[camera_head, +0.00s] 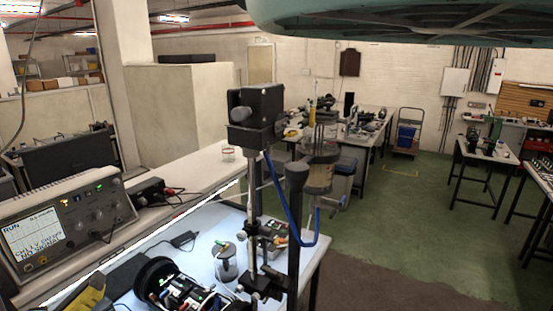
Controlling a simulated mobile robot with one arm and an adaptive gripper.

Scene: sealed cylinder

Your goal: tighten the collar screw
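I cannot make out the collar screw at this size. A round black housing (157,275) with wires and electronics lies open at the bench front. My gripper is not in view.
The bench (190,232) also holds an oscilloscope (66,228) at left and a yellow-handled item (90,293) at the front edge. A blue hose (290,215) loops right of the stand. Green floor (400,225) is clear beyond. A large teal shape hangs across the top right.

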